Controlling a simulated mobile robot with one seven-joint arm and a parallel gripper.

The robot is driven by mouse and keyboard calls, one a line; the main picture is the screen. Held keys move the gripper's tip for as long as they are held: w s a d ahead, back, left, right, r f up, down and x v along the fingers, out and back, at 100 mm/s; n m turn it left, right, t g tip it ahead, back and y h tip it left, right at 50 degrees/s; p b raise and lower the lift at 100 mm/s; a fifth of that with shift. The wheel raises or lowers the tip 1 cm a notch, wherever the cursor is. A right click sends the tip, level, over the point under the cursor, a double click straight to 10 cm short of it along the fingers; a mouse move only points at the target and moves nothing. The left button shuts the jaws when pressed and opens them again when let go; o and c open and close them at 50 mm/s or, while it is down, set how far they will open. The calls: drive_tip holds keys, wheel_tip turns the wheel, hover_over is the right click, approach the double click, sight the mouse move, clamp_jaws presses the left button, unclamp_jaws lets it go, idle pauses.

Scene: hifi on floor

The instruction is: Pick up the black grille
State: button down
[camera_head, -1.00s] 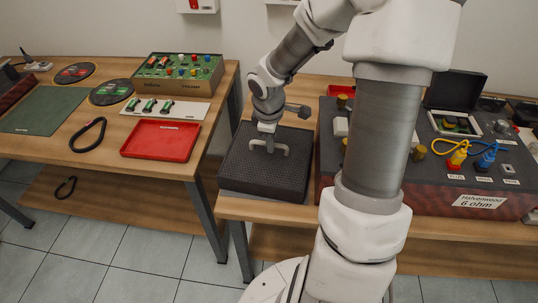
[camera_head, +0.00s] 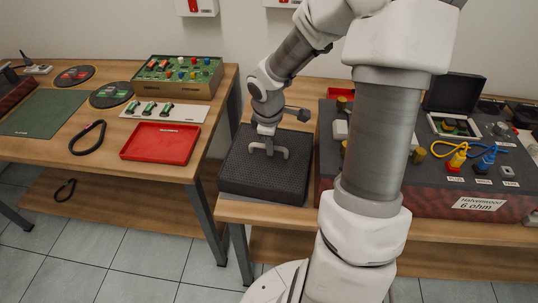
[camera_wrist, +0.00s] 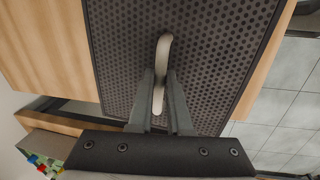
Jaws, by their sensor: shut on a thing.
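The black grille (camera_head: 262,178) is a dark perforated box-like cover with a pale handle (camera_head: 282,153) on top. It is at the left end of the right-hand table in the head view. My gripper (camera_head: 268,143) is above its middle, pointing down. In the wrist view my gripper (camera_wrist: 161,85) has its two fingers closed around the pale handle (camera_wrist: 164,50), with the perforated top (camera_wrist: 215,55) beneath. The grille looks level. I cannot tell whether its underside touches the table.
A wide dark panel box (camera_head: 470,195) with yellow and blue cables stands just right of the grille. A gap separates the left table, which holds a red tray (camera_head: 160,143), a green mat (camera_head: 42,112) and a green component board (camera_head: 180,72). The wall is behind.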

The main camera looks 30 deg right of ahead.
wheel_tip(320, 180, up, 18)
drive_tip(key=p, duration=0.6)
drive_tip(key=shift+p, duration=0.3)
